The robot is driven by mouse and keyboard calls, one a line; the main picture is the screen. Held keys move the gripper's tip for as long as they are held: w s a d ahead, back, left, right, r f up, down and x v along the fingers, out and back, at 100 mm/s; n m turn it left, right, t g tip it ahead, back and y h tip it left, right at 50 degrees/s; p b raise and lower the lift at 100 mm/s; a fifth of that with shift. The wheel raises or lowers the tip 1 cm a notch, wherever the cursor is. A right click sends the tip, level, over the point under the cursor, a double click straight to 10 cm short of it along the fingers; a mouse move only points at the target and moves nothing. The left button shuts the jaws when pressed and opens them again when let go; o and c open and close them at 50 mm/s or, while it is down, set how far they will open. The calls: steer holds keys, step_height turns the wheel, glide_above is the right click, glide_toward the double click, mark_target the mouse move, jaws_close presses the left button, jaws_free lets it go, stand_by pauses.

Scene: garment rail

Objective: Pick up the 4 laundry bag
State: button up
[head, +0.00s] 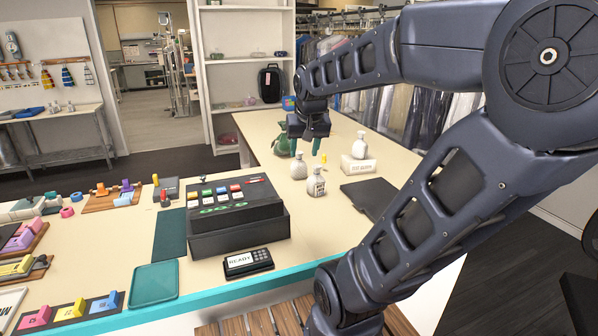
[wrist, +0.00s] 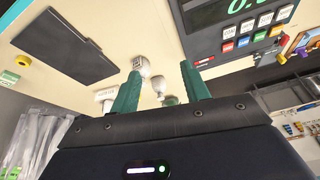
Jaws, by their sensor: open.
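Several small tied bags stand on the cream counter. A pale bag with a dark mark on its front (head: 316,185) is nearest; the mark is too small to read for certain. It also shows in the wrist view (wrist: 141,66). A second pale bag (head: 298,169) is just behind it to the left, also in the wrist view (wrist: 158,84). A third white bag (head: 359,147) is at the white lettered block, and a green bag (head: 281,145) is farther back. My gripper (head: 309,145) is open and empty, above and behind the pale bags; its teal fingers show in the wrist view (wrist: 159,72).
A black register (head: 240,217) stands left of the bags, with a card reader (head: 248,262) in front. A dark flat pad (head: 369,197) lies to the right. The white block (head: 371,166) and a small yellow item (head: 323,159) are near the bags. Bare counter (head: 262,137) lies behind.

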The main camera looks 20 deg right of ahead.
steer(key=w+d+f+m+h, duration=0.1)
steer(key=w+d+m, duration=0.1)
steer(key=w, duration=0.8)
steer(key=w+d+m, duration=0.2)
steer(key=w+d, duration=0.1)
steer(key=w, duration=0.6)
steer(key=m+g+h, duration=0.1)
steer(key=m+h, duration=0.1)
steer(key=m, duration=0.2)
glide_above(299, 163)
steer(key=a, duration=0.2)
steer(key=f, duration=1.6)
steer(key=shift+d, duration=0.2)
steer(key=shift+d+x, duration=0.15)
steer(key=shift+x, duration=1.2)
steer(key=shift+d+x, duration=0.1)
steer(key=shift+x, duration=1.25)
steer(key=shift+s+r, duration=0.1)
steer(key=shift+s, duration=0.1)
jaws_close()
